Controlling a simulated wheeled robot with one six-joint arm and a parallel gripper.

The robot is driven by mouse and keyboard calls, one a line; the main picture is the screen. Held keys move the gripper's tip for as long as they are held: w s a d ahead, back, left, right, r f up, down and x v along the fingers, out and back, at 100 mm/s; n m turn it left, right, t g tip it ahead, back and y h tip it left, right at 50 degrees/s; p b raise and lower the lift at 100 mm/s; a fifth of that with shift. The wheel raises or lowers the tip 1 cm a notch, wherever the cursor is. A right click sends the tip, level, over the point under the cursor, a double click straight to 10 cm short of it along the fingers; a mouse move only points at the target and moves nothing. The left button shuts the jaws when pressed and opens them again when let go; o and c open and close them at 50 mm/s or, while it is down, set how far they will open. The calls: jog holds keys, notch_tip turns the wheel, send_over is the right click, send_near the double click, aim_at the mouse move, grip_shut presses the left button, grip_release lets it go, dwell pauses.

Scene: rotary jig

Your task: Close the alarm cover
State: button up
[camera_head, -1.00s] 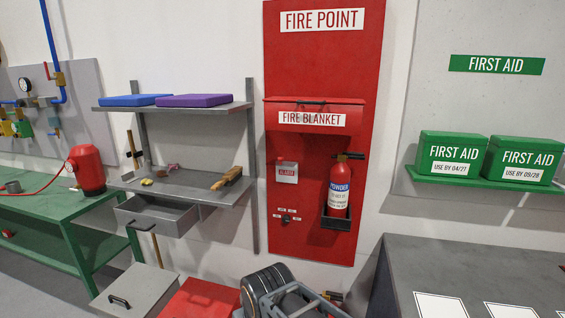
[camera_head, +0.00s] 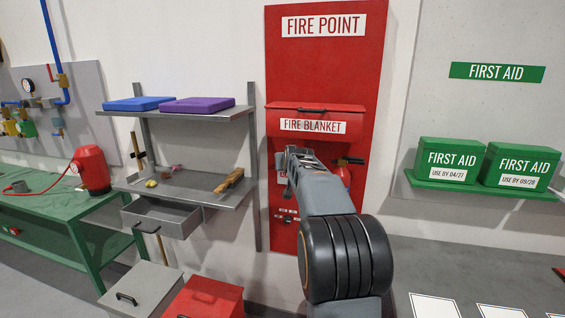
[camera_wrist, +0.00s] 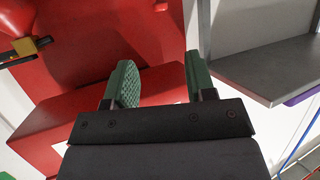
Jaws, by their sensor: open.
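The alarm box sits on the red fire point panel (camera_head: 330,75), below the fire blanket box (camera_head: 318,119). My arm now covers nearly all of the alarm in the head view, so its cover's position cannot be told. My gripper (camera_head: 297,153) is in front of the panel, at the alarm's height and just under the fire blanket box. In the wrist view my gripper (camera_wrist: 161,82) has its two green fingers spread apart with nothing between them. Red panel and the pale wall show beyond the fingers.
The fire extinguisher (camera_head: 343,175) is just right of my gripper, partly hidden by my arm. A grey shelf unit (camera_head: 190,182) stands left of the panel. First aid boxes (camera_head: 449,160) sit on a green shelf at the right.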

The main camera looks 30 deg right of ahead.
jog(key=p+x, duration=0.5)
jog(key=x, duration=0.8)
jog(key=shift+w+f, duration=0.15)
grip_shut()
